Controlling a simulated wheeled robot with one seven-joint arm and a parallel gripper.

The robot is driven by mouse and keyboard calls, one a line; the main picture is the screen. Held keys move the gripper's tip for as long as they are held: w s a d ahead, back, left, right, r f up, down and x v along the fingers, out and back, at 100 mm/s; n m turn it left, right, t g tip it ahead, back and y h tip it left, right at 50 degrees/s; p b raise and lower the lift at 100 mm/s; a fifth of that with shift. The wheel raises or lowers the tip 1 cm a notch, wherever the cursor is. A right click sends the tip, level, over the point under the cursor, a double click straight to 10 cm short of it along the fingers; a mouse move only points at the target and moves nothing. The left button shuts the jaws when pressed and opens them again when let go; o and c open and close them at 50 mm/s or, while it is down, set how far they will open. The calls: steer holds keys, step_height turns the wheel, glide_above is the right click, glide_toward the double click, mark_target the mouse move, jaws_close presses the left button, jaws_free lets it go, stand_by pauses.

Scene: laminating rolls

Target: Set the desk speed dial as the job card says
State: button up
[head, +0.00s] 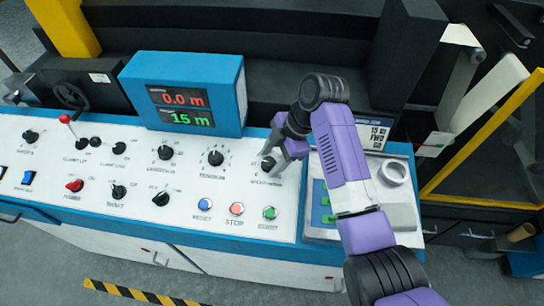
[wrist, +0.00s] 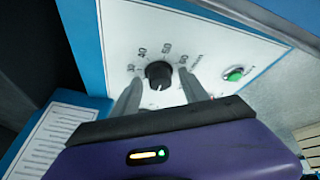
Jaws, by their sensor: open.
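The desk dial (wrist: 158,75) is a black knob with a white pointer line, on the white panel with numbers printed round it. I cannot read its setting surely. In the wrist view, the fingers of my gripper (wrist: 160,79) are open, one on each side of the knob; I cannot tell if they touch it. In the head view, my gripper (head: 274,153) reaches down over this rightmost dial (head: 268,163) and partly hides it. A card (head: 376,134) at the right reads about "15 m FWD"; its smaller print is not legible.
A blue display box (head: 183,93) reads 0.0 m in red and 15 m in green. Several other knobs, including the tension dial (head: 215,158), lie to the left. Blue, red and green buttons (head: 237,209) sit in front. A roll of tape (head: 394,172) lies at the right.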

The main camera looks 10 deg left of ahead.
jaws_close()
